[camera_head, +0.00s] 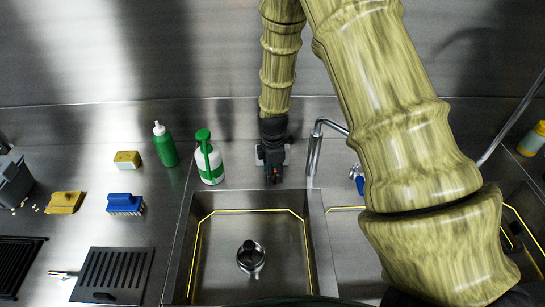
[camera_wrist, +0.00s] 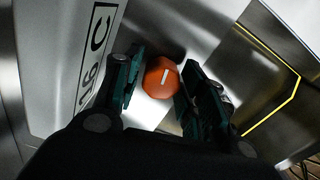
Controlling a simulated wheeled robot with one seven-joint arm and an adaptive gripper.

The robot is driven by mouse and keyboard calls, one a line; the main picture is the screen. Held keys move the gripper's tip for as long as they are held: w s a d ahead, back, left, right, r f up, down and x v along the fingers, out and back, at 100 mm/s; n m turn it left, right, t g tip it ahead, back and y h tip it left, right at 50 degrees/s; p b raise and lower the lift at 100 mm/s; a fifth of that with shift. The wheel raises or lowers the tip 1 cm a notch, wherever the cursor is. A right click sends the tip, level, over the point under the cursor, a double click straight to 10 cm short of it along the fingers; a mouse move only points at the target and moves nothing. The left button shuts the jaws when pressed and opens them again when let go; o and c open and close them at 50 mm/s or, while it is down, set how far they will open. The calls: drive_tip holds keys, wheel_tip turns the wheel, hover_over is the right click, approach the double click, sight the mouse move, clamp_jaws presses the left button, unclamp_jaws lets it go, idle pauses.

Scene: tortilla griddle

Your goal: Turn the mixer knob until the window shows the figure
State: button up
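The mixer knob, round and orange with a white mark, shows in the wrist view (camera_wrist: 161,78). It lies between the two fingers of my gripper (camera_wrist: 160,88), with a finger close on each side. I cannot tell whether the pads touch it. The window (camera_wrist: 97,45) is a black-framed white label on a pale panel at upper left in that view. It reads sideways, ending in "6 C"; its first digit is unclear.
A sink basin (camera_head: 205,250) with a drain lies in front of my gripper. A green bottle (camera_head: 166,147) and blue brush (camera_head: 124,203) are farther left.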

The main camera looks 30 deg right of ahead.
drive_tip(key=shift+r, duration=0.1)
drive_tip(key=shift+s+r+p, duration=0.1)
drive_tip(key=shift+r+p, duration=1.9)
drive_tip(key=shift+r, duration=0.9)
drive_tip(key=o, duration=0.3)
drive_tip(key=shift+r, duration=0.1)
wheel_tip(320, 180, up, 6)
drive_tip(key=p, duration=0.4)
drive_tip(key=shift+f, duration=0.2)
